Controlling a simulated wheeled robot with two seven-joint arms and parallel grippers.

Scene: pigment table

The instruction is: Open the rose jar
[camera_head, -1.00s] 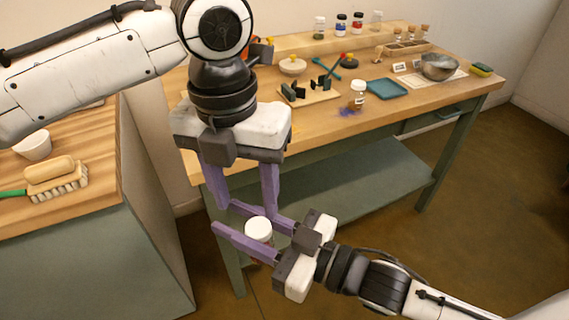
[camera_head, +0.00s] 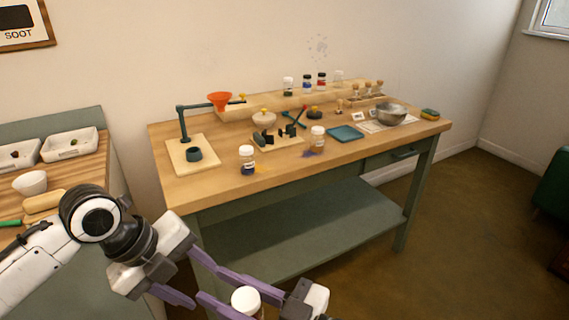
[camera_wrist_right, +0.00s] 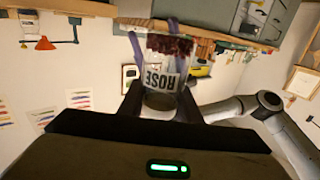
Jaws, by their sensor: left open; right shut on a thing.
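The rose jar (camera_wrist_right: 165,75) is clear glass with dark red pigment and a ROSE label, which appears upside down in the right wrist view. In the head view its white lid (camera_head: 245,299) is on, facing up, and most of the jar body is hidden or out of frame. My right gripper (camera_head: 213,284) is shut on the jar, holding it in the air in front of the workbench.
The wooden workbench (camera_head: 290,160) stands behind the grippers. It holds a blue-pigment jar (camera_head: 247,160), another white-lidded jar (camera_head: 317,138), a funnel stand (camera_head: 192,154), a blue tray (camera_head: 345,133) and a metal bowl (camera_head: 390,114). A side counter (camera_head: 90,165) is at left.

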